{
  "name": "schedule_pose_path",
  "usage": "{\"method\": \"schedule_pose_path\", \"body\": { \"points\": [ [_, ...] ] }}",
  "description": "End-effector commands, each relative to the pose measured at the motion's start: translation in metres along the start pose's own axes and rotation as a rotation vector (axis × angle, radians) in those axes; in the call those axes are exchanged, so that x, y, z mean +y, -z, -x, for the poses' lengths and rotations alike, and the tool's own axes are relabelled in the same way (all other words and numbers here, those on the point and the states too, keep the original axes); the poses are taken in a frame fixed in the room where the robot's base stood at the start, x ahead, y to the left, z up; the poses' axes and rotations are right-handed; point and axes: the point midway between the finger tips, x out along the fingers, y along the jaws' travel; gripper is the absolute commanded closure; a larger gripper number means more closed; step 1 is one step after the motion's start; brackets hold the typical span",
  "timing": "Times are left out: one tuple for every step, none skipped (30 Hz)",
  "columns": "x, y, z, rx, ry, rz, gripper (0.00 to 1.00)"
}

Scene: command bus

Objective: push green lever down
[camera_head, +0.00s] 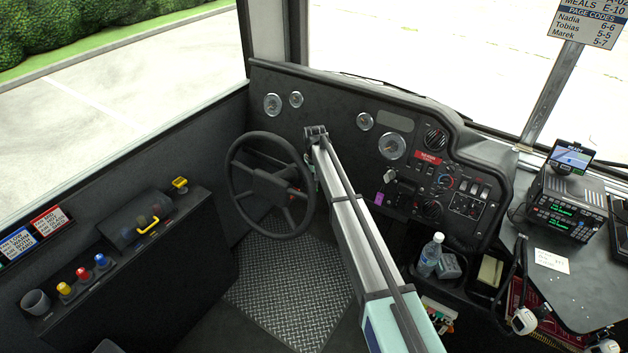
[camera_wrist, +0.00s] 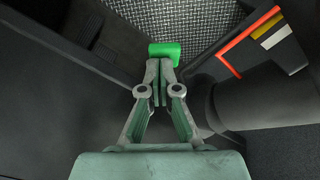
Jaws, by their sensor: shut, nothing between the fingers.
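The green lever (camera_wrist: 165,49) shows in the wrist view as a bright green block, just beyond my fingertips and a little above the picture's middle. My gripper (camera_wrist: 159,68) is shut with nothing between its fingers. Its tips point at the lever and overlap its lower edge in the picture; I cannot tell whether they touch it. The lever's base is hidden behind the fingers. In the head view I cannot make out the lever or my gripper; my arm reaches toward the dashboard beside the steering wheel.
In the head view, the steering wheel (camera_head: 270,180) stands left of my arm and the dashboard (camera_head: 400,150) lies beyond it. A bottle (camera_head: 430,256) stands to the right. In the wrist view, dark panels flank my gripper, with metal tread floor (camera_wrist: 190,25) beyond.

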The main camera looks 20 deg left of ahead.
Motion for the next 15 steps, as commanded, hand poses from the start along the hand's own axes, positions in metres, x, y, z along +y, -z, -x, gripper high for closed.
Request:
{"method": "schedule_pose_path", "body": {
  "points": [
    [0.0,0.0,0.0,0.0,0.0,0.0,1.0],
    [0.0,0.0,0.0,0.0,0.0,0.0,1.0],
    [0.0,0.0,0.001,0.0,0.0,0.0,1.0],
    [0.0,0.0,0.001,0.0,0.0,0.0,1.0],
    [0.0,0.0,0.001,0.0,0.0,0.0,1.0],
    [0.0,0.0,0.001,0.0,0.0,0.0,1.0],
    [0.0,0.0,0.001,0.0,0.0,0.0,1.0],
    [0.0,0.0,0.001,0.0,0.0,0.0,1.0],
    [0.0,0.001,0.002,0.0,0.0,0.0,1.0],
    [0.0,0.001,0.003,0.0,0.0,0.0,1.0],
    [0.0,0.002,0.004,0.0,0.0,0.0,1.0],
    [0.0,0.003,0.006,0.0,0.0,-0.001,1.0],
    [0.0,0.004,0.009,0.0,0.0,-0.001,1.0],
    [0.0,0.006,0.012,0.001,0.0,-0.001,1.0],
    [0.001,0.008,0.017,0.001,0.0,-0.002,1.0]
  ]
}}
